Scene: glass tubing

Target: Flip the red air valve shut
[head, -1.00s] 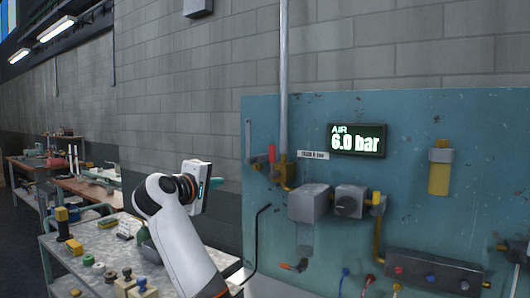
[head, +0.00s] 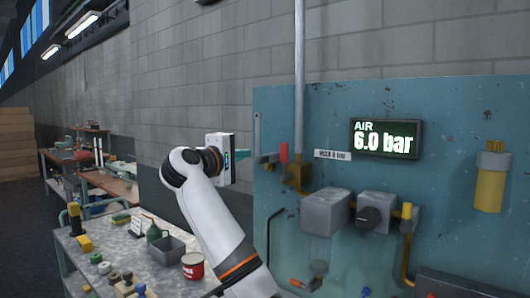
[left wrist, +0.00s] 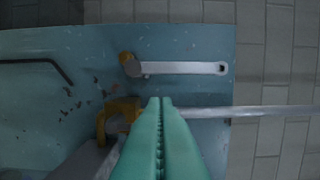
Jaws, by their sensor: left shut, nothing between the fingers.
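The red air valve handle (head: 283,152) stands upright above its brass valve body (head: 299,178), at the foot of a vertical grey pipe on the teal panel in the head view. My left gripper (head: 267,158) is shut and empty, with its tips just left of the red handle; I cannot tell whether they touch it. In the left wrist view the closed green fingers (left wrist: 160,105) lie across the view near the brass fitting (left wrist: 115,115). The red handle does not show there. My right gripper is out of view.
A grey lever (head: 257,132) with a yellow pivot is beside the valve; it also shows in the left wrist view (left wrist: 185,68). The display (head: 386,139) reads 6.0 bar. A regulator (head: 376,212) sits below. A cluttered bench (head: 125,246) stands left.

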